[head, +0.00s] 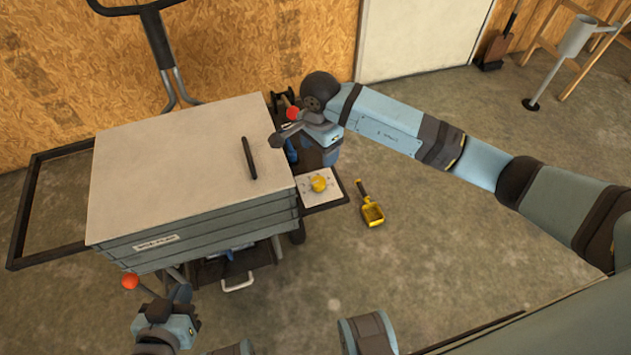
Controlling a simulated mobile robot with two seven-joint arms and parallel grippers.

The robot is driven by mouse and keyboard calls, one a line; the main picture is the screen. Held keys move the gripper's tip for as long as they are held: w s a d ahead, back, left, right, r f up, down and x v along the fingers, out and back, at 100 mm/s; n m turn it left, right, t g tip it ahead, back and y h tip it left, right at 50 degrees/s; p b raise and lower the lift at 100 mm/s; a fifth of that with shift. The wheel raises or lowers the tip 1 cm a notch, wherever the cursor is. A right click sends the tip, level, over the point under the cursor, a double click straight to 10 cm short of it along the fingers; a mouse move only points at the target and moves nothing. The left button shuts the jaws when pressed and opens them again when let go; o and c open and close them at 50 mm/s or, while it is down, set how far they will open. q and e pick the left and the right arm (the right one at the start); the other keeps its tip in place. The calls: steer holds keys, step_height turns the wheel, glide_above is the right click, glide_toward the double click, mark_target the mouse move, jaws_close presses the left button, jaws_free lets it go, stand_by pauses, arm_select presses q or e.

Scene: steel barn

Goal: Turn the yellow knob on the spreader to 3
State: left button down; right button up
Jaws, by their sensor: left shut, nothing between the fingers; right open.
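The spreader (180,160) is a grey, lidded hopper on a dark frame at the left of the head view. Its yellow knob (319,184) sits on a pale dial plate (309,196) at the hopper's right side. The dial marks are too small to read, so its setting cannot be told. My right gripper (284,136) is open above the hopper's right edge, behind and left of the knob, not touching it. My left gripper (180,292) is shut and empty in front of the hopper, low at the left, well away from the knob.
A red ball (293,114) shows beside my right gripper, another red ball (130,281) near my left. A yellow scoop (372,212) lies on the floor right of the dial. A black handle (249,158) stands on the lid. The concrete floor at right is mostly clear.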

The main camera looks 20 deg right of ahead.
mark_target(318, 181)
step_height(318, 181, down, 12)
steer(key=shift+f+b, duration=0.1)
steer(key=shift+b, duration=0.95)
steer(key=c, duration=0.9)
